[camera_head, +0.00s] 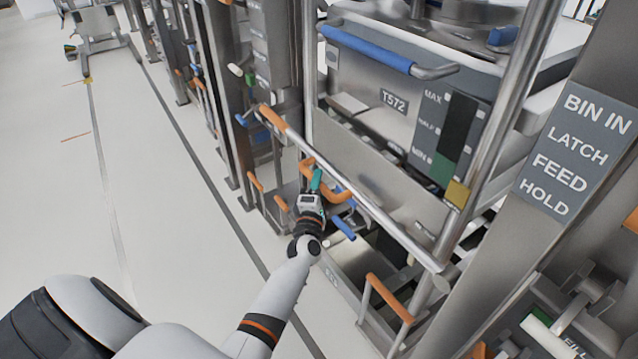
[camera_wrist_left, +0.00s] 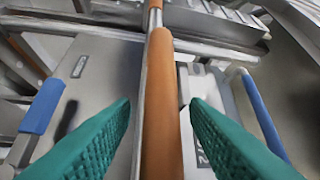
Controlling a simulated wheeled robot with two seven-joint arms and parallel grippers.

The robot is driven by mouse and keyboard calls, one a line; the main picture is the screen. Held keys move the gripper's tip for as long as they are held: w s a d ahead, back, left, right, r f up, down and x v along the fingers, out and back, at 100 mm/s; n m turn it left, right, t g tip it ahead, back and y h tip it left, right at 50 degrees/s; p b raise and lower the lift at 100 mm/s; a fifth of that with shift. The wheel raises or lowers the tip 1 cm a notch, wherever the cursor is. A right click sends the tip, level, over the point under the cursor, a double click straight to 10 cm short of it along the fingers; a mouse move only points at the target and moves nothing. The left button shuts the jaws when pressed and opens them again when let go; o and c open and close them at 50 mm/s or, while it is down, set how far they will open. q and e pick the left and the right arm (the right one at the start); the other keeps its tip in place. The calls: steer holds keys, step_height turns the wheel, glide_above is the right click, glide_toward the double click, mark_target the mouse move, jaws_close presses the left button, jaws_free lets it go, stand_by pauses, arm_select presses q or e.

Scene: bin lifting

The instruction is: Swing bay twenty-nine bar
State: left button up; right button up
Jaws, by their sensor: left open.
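A long steel bar (camera_head: 360,202) with an orange grip (camera_head: 272,117) at its upper left end slants across the front of the bay in the head view. No bay number is readable. My left gripper (camera_head: 316,181) is low in front of the bay, beside the bar and near other orange handles. In the left wrist view, an orange grip (camera_wrist_left: 161,105) on a steel rod runs between the two green fingers of my left gripper (camera_wrist_left: 160,108). The fingers are open, with a gap on both sides of it. My right gripper is not in view.
A grey bin (camera_head: 368,95) marked T572, with a blue handle (camera_head: 366,48), stands behind the bar. A steel post (camera_head: 512,100) and a lettered panel (camera_head: 577,150) stand at the right. Another orange handle (camera_head: 389,297) is lower down. The floor (camera_head: 100,190) at left is clear.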

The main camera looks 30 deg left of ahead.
arm_select(q)
steer(key=shift+w+a, duration=0.1)
steer(key=shift+w, duration=0.2)
steer(key=shift+c, duration=0.9)
jaws_close()
steer(key=shift+r, duration=0.55)
steer(key=s+d+r+m+t+h+p, duration=0.1)
steer(key=s+d+r+m+t+p, duration=0.2)
steer(key=r, duration=0.9)
steer(key=d+r+m+t+h+p, duration=0.2)
steer(key=d+r+m+t+p, duration=0.25)
steer(key=r, duration=0.65)
steer(key=s+d+r+m+h+p, duration=0.1)
steer(key=s+d+r+m+h, duration=0.2)
steer(key=d+r+m+h, duration=0.1)
steer(key=s+d+r+m+g+h+p, duration=0.1)
steer(key=s+d+r+m+h+p, duration=0.1)
steer(key=d+m+h, duration=0.5)
steer(key=s+d+r+m+h+p, duration=0.1)
steer(key=s+d+r+m+h, duration=0.3)
steer(key=d+m, duration=0.5)
steer(key=shift+s+d+r+h+p, duration=0.35)
steer(key=shift+d+r+h, duration=0.65)
steer(key=shift+d+r, duration=0.5)
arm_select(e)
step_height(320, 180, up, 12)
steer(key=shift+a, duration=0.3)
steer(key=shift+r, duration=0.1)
